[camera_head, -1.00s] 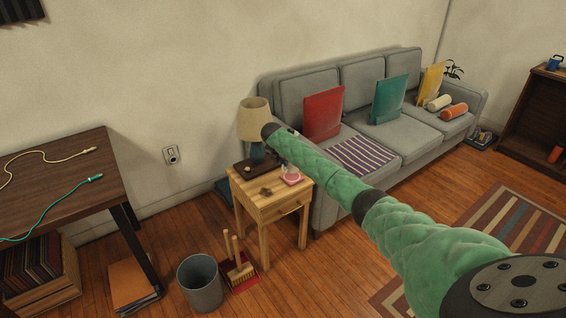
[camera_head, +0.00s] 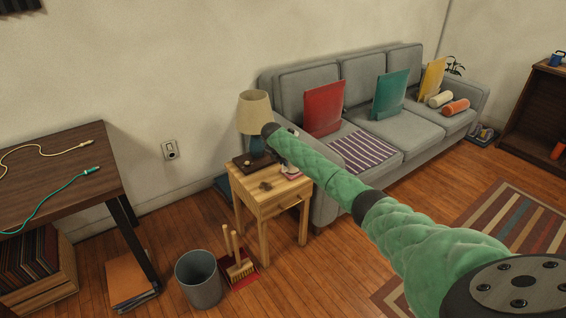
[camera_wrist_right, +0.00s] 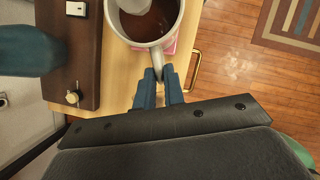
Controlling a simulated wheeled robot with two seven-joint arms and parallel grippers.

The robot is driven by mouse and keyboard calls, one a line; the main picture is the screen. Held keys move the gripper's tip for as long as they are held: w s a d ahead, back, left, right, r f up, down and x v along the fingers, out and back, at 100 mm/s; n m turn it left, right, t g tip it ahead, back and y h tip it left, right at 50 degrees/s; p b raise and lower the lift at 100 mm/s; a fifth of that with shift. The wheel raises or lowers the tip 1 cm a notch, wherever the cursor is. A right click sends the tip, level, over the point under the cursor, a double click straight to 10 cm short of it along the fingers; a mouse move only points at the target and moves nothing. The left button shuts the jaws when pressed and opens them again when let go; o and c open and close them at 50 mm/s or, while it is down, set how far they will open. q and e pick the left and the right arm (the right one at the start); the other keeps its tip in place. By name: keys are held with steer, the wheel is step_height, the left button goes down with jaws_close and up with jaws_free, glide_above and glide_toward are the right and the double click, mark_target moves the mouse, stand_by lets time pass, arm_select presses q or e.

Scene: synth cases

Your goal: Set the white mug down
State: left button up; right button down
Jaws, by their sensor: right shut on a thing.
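The white mug (camera_wrist_right: 150,43) shows at the top of the right wrist view, upright, with dark liquid and a pale thing inside. My right gripper (camera_wrist_right: 162,84) has its blue fingers shut on the mug's handle. A pink coaster (camera_wrist_right: 171,47) shows partly beneath the mug, on the wooden side table (camera_head: 262,207). I cannot tell whether the mug touches the coaster. In the head view my green-sleeved right arm reaches over the table, and the mug is mostly hidden below its end. My left gripper is not in view.
On the side table a lamp (camera_head: 253,112) and a dark brown board (camera_wrist_right: 70,85) with a brass knob stand left of the mug. A small dark object (camera_head: 265,186) lies near the front edge. The grey sofa (camera_head: 405,128) is close on the right.

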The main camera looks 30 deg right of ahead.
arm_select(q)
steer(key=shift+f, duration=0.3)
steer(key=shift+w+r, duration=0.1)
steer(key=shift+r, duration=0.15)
arm_select(e)
steer(key=shift+f, duration=0.15)
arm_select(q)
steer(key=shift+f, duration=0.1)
arm_select(e)
steer(key=shift+f, duration=0.25)
steer(key=c, duration=1.4)
jaws_free()
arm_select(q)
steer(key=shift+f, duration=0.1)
arm_select(e)
steer(key=shift+f, duration=0.1)
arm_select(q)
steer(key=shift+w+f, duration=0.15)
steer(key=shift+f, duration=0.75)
arm_select(e)
steer(key=v, duration=0.8)
